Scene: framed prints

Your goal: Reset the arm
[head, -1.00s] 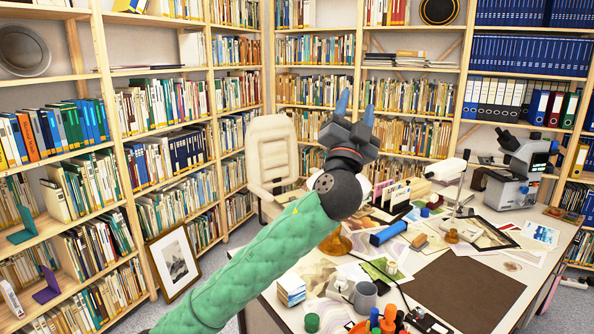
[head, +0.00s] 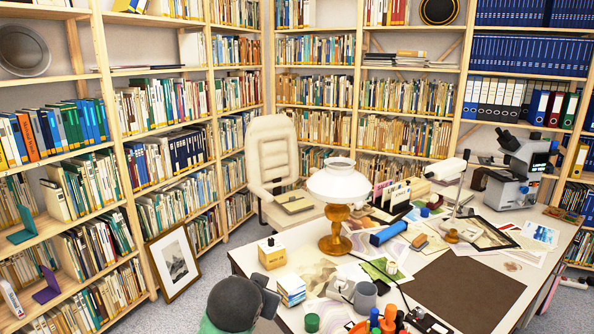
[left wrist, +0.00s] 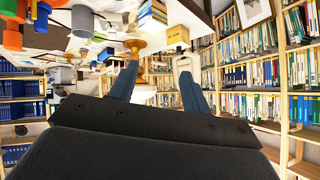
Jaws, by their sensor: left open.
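My left arm shows only as a green and black part at the bottom middle of the head view; its fingers cannot be made out there. In the left wrist view my left gripper (left wrist: 158,86) has its two blue fingers spread apart, with nothing held between them. That view appears upside down, with the desk at the top. A framed print (head: 174,263) leans on the floor against the left bookshelf; part of it also shows in the left wrist view (left wrist: 252,10). My right gripper is in neither view.
A cluttered desk (head: 540,290) fills the right side, with a white-shaded lamp (head: 338,184), a small yellow box (head: 271,253), a grey mug (head: 365,296) and a microscope (head: 522,170). A cream chair (head: 272,155) stands behind it. Bookshelves line the walls. Floor is clear between the left shelf and desk.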

